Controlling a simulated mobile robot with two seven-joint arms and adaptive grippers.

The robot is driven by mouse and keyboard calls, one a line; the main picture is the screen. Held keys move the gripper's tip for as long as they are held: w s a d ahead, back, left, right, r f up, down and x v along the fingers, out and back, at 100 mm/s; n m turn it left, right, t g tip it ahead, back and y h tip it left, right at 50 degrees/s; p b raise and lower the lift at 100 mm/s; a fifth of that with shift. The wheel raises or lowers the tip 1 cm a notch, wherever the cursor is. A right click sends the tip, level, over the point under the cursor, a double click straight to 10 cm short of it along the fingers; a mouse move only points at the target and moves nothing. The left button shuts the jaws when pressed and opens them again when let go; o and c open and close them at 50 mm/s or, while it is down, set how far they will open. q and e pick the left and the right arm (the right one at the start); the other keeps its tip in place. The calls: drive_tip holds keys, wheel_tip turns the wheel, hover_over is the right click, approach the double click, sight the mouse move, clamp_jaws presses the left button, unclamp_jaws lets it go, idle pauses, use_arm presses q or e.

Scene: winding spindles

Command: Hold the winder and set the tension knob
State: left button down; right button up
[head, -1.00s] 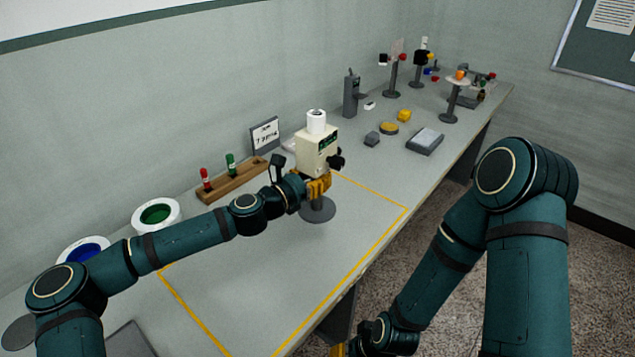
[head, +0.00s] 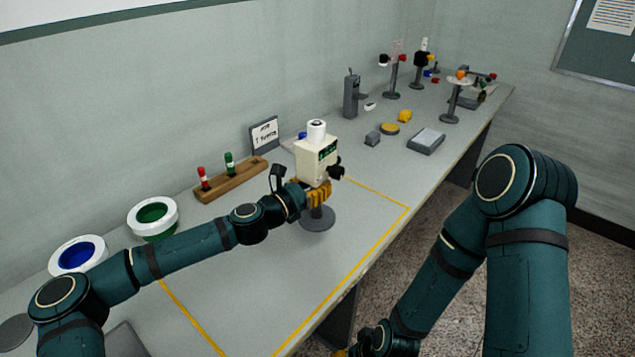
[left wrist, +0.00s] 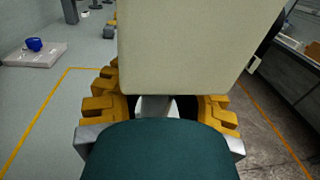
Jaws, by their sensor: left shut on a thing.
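The winder is a cream box (head: 315,160) with a white spool on top, standing on a grey post with a round grey base (head: 317,219) inside the yellow outline. A black knob (head: 336,170) sticks out on its right side. My left gripper (head: 319,194) has its yellow fingers shut around the post just below the box. In the left wrist view the box (left wrist: 195,50) fills the upper middle, and the yellow fingers (left wrist: 160,108) lie on both sides of the post. My right gripper (head: 342,353) is only a sliver at the bottom edge, low beside the table.
A wooden rack (head: 230,180) with red and green spindles and a small sign (head: 264,134) stand behind the winder. Green (head: 152,215) and blue (head: 78,256) bowls are at the left. Grey blocks and stands occupy the far table. The outlined area in front is clear.

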sight(318, 204)
use_arm(q)
drive_tip(key=shift+f+b, duration=0.75)
drive_tip(key=shift+f, duration=0.45)
drive_tip(key=shift+f+b, duration=0.35)
drive_tip(key=shift+f, duration=1.6)
